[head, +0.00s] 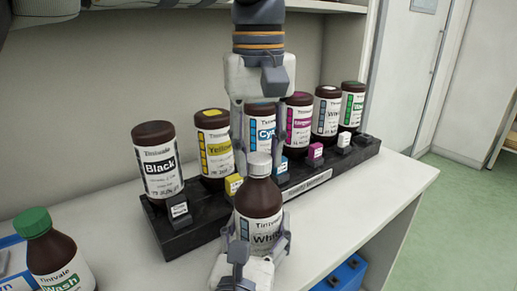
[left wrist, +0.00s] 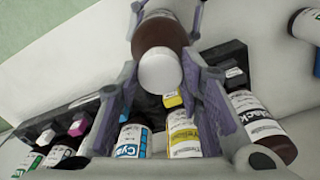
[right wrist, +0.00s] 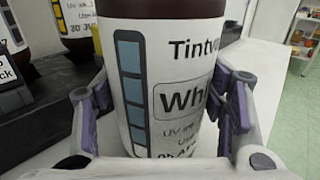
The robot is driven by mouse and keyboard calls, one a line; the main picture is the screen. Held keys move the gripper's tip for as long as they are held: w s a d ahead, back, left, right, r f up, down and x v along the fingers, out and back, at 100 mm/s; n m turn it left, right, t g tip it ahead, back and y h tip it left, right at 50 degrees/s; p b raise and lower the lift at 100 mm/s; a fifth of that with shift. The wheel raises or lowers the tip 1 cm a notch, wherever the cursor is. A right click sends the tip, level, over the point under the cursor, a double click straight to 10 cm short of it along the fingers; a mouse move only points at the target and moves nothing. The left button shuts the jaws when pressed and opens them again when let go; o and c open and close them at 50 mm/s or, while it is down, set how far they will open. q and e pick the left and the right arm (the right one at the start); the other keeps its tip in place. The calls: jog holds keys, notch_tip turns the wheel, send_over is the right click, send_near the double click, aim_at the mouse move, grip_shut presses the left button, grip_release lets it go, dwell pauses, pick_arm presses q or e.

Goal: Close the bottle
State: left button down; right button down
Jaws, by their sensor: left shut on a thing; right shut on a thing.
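A brown bottle with a white label (head: 258,227) stands upright at the front middle of the head view; its label fills the right wrist view (right wrist: 175,80). A white cap (head: 259,164) sits on its top and also shows in the left wrist view (left wrist: 160,71). I cannot tell how tightly the cap is seated. My left gripper (head: 259,150) comes down from above and is shut on the cap, one finger on each side. My right gripper (head: 257,238) is shut around the bottle's body, low down, with a finger on each side in the right wrist view.
A black rack (head: 207,233) behind holds several brown bottles with coloured labels and small blocks in front. A green-capped wash bottle (head: 60,262) stands at the left. The white counter (head: 385,205) is clear at the right. A blue container (head: 345,275) is below its edge.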

pick_arm(q)
jog(key=m, duration=1.1)
jog(key=shift+m, duration=0.4)
jog(key=c, duration=1)
grip_release()
jog(key=shift+c, duration=0.2)
notch_tip(320, 180, up, 8)
jog(key=shift+f, duration=0.25)
